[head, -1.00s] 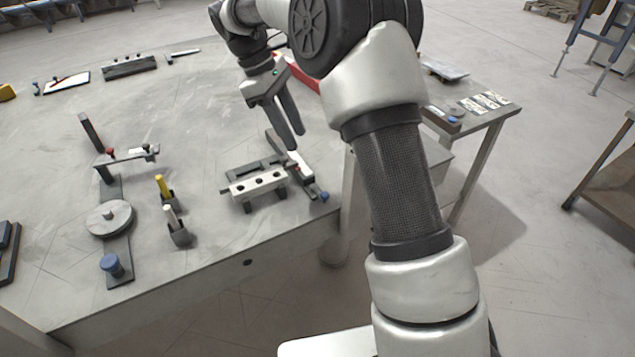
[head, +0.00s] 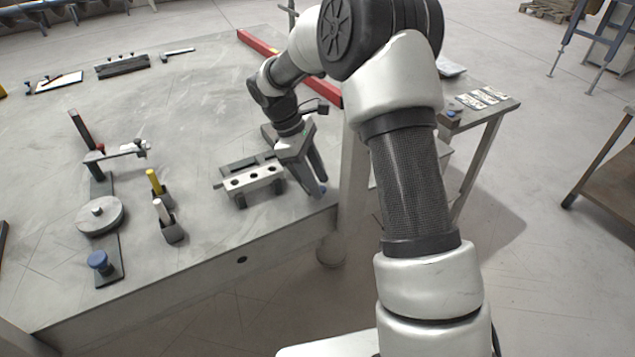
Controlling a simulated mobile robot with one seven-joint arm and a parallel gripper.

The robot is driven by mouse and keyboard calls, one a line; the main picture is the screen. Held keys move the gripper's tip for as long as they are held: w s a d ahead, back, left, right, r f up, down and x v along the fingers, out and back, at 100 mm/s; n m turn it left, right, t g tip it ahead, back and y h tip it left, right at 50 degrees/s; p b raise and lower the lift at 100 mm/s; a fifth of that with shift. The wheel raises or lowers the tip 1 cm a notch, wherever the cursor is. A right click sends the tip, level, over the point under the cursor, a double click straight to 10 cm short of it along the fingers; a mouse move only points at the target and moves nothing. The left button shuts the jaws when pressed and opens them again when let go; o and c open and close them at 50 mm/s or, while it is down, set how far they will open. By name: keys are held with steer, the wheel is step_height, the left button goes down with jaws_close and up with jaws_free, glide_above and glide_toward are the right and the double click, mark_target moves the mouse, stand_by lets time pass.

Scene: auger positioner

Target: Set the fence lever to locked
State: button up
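A small fixture stands near the table's right front corner, with a pale block (head: 254,183) that has dark round holes. To its right, a slide with a small blue knob (head: 323,190) is mostly hidden behind my gripper. I cannot tell for sure which part is the fence lever or how it is set. My gripper (head: 318,187) points down at this slide, its two fingers apart, with the tips close to the blue knob. Whether they touch it is not clear.
A red bar (head: 258,42) lies behind. The table's middle is clear.

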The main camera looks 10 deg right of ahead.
steer(key=shift+f, duration=0.2)
steer(key=shift+c, duration=0.2)
jaws_close()
